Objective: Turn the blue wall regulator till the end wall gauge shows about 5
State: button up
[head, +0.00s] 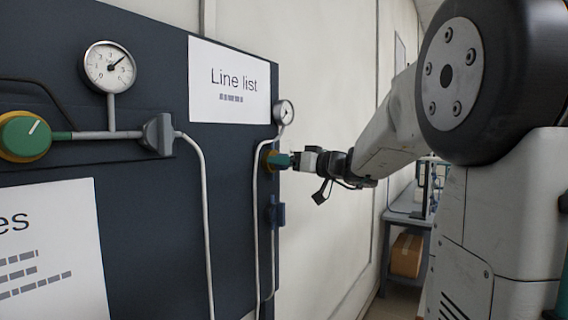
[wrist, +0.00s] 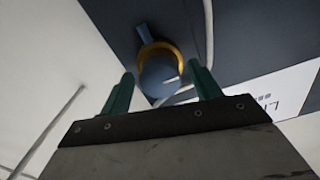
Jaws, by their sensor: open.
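The blue wall regulator (wrist: 158,76) has a round blue knob with a yellow ring. In the wrist view it lies between my open gripper's (wrist: 160,72) two green fingertips, with a gap on both sides; contact does not show. In the head view my gripper (head: 284,160) is at the panel's right end, and its fingers hide most of the knob; the yellow ring (head: 266,159) shows behind them. The end gauge (head: 284,112) is a small round white dial just above; its reading is too small and oblique to tell.
A green regulator (head: 25,136) with a yellow ring and a larger gauge (head: 109,67) are on the dark panel's left. Pipes (head: 206,220) run down the panel. A blue valve-like fitting (head: 276,212) is below my gripper. A grey bench (head: 407,217) stands behind, right.

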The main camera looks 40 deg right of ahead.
jog(key=shift+w+a, duration=0.1)
jog(key=shift+w, duration=0.05)
jog(key=c, duration=1)
